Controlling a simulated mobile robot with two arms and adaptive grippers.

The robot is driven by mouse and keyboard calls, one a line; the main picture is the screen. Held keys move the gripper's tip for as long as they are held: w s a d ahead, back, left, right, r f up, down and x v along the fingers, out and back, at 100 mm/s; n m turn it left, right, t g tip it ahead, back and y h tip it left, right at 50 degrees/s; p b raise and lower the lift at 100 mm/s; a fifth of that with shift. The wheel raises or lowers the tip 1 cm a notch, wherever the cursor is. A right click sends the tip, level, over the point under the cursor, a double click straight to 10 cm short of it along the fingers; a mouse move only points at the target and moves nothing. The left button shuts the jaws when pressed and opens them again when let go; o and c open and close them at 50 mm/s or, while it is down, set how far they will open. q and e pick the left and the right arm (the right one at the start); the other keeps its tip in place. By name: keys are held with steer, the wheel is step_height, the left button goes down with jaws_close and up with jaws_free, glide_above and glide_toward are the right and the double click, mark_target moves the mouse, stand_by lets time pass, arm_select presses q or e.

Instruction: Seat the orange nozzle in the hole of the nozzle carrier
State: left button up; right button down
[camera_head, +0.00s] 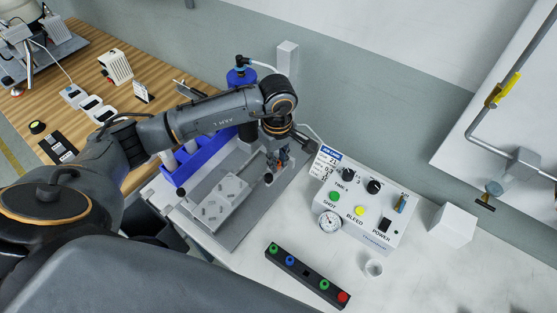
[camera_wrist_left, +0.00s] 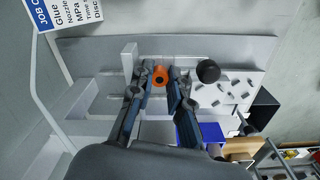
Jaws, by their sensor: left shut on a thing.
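My left gripper (camera_head: 278,160) reaches over the grey machine bed in the head view, its fingers pointing down. In the left wrist view the fingers (camera_wrist_left: 160,80) are closed around the orange nozzle (camera_wrist_left: 160,75), which shows as a ring with a dark centre between the fingertips. In the head view only a small bit of orange shows at the fingertips. I cannot clearly make out the nozzle carrier or its hole; the gripper and arm cover part of that area. My right gripper is not in view.
A light plate with slots (camera_head: 222,203) lies on the machine bed. A white control box (camera_head: 365,200) stands right of the gripper. A black rack (camera_head: 291,262) holds green, blue and red nozzles in front. The right bench is mostly clear.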

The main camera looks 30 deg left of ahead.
mark_target(278, 165)
arm_select(q)
steer(key=o, duration=0.9)
steer(key=shift+s+a+f, duration=0.1)
steer(key=shift+a+f, duration=0.05)
steer(key=shift+f, duration=0.1)
steer(key=shift+r, duration=0.15)
steer(key=shift+r, duration=0.2)
step_height(278, 165, up, 6)
steer(key=shift+a+r, duration=0.1)
steer(key=shift+r, duration=0.35)
steer(key=shift+d+r, duration=0.2)
steer(key=shift+r, duration=0.05)
steer(key=shift+s+d, duration=0.1)
